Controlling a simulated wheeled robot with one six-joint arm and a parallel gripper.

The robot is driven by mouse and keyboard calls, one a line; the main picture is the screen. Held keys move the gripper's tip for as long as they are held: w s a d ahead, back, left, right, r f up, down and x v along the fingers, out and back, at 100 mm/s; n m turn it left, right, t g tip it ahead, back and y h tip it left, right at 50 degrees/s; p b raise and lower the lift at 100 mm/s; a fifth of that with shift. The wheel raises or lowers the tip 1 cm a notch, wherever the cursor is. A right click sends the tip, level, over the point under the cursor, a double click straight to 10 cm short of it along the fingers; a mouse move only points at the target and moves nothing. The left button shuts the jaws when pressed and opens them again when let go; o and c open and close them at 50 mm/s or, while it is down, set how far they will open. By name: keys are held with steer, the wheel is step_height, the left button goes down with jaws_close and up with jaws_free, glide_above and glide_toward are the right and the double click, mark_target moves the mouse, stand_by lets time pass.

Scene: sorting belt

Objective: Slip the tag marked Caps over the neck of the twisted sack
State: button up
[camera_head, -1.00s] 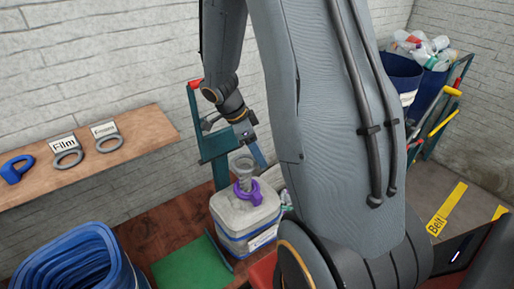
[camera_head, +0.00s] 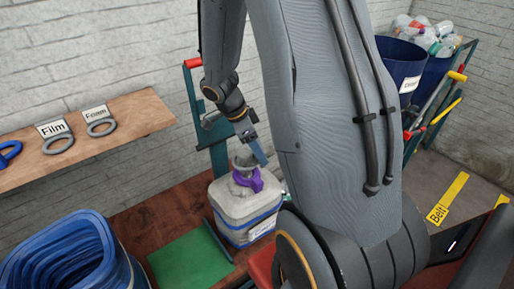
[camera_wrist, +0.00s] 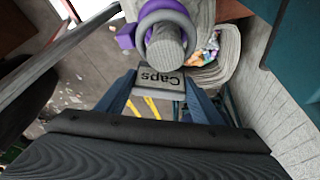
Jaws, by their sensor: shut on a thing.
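My gripper (camera_wrist: 165,108) is shut on the grey tag marked Caps (camera_wrist: 160,80), close to the sack's neck in the wrist view. The tag's grey ring (camera_wrist: 168,12) appears to loop around the twisted neck (camera_wrist: 165,48), whose blunt end shows in front of it. A purple clip (camera_wrist: 126,36) sits on the neck beyond the ring. In the head view the pale sack (camera_head: 238,203) stands upright with the purple clip (camera_head: 248,181) below my gripper (camera_head: 259,153). Whether the ring touches the neck or clip cannot be told.
A wooden shelf (camera_head: 110,138) at left holds tags marked Film (camera_head: 57,137) and Foam (camera_head: 99,122) and part of a blue one (camera_head: 9,154). A blue bin (camera_head: 60,262), a green mat (camera_head: 190,263) and a teal post (camera_head: 200,120) are near the sack.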

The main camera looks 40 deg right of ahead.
steer(key=shift+f+b, duration=1.1)
steer(key=o, duration=1.1)
steer(key=shift+b+v, duration=0.7)
steer(key=shift+v, duration=3.2)
